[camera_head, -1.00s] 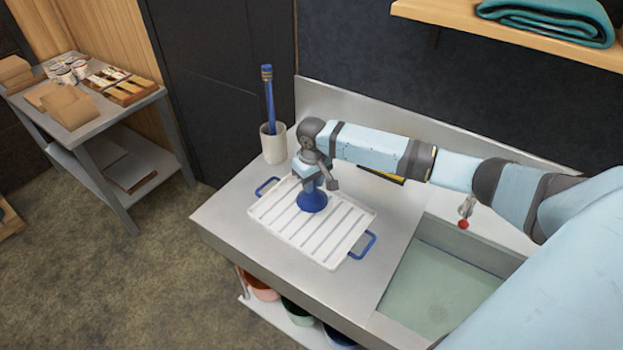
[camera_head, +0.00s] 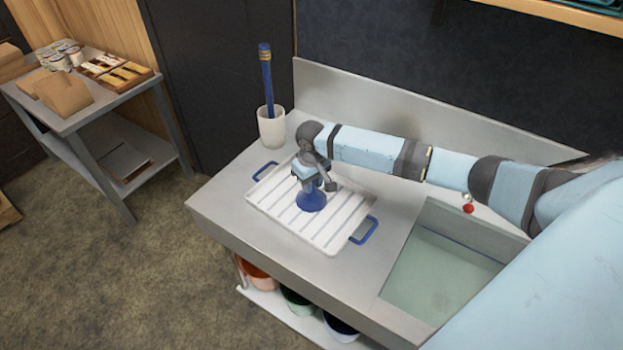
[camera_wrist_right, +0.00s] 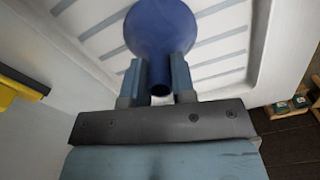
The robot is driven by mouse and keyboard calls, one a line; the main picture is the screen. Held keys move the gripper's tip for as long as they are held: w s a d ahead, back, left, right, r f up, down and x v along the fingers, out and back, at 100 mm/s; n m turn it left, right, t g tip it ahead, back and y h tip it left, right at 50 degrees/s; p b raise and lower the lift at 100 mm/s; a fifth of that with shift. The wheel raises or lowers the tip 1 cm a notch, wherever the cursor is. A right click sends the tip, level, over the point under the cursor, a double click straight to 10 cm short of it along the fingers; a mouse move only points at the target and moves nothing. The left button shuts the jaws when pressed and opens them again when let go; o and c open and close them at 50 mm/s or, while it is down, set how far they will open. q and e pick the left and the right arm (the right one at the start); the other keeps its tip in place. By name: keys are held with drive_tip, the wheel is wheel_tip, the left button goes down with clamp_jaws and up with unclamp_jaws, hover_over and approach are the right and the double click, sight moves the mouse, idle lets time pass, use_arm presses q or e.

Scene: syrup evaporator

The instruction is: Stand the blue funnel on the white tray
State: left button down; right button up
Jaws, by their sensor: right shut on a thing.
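The blue funnel (camera_head: 311,200) is upright with its wide mouth down at the white tray (camera_head: 276,217), near the tray's middle. I cannot tell for sure whether its rim touches the ribs. My right gripper (camera_head: 318,186) is above it, shut on its narrow spout. In the right wrist view the funnel (camera_wrist_right: 161,35) shows its spout between the two fingers of the right gripper (camera_wrist_right: 158,85), with the ribbed white tray (camera_wrist_right: 90,15) behind it. My left gripper is not in view.
A white cup (camera_head: 271,127) with a blue-handled tool stands behind the tray. The sink basin (camera_head: 440,275) lies to the right. Coloured buckets (camera_head: 297,301) sit on a shelf below the counter. A side table (camera_head: 75,115) holds boxes at the left.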

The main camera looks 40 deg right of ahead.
drive_tip(key=shift+f+p, duration=0.25)
drive_tip(key=shift+p, duration=0.15)
idle(0.4)
drive_tip(key=o, duration=1.4)
drive_tip(key=shift+o, duration=0.2)
wheel_tip(320, 180, up, 4)
drive_tip(key=p, duration=0.3)
drive_tip(key=shift+f+p, duration=0.25)
drive_tip(key=shift+p, duration=0.15)
drive_tip(key=shift+r, duration=0.2)
wheel_tip(320, 180, up, 9)
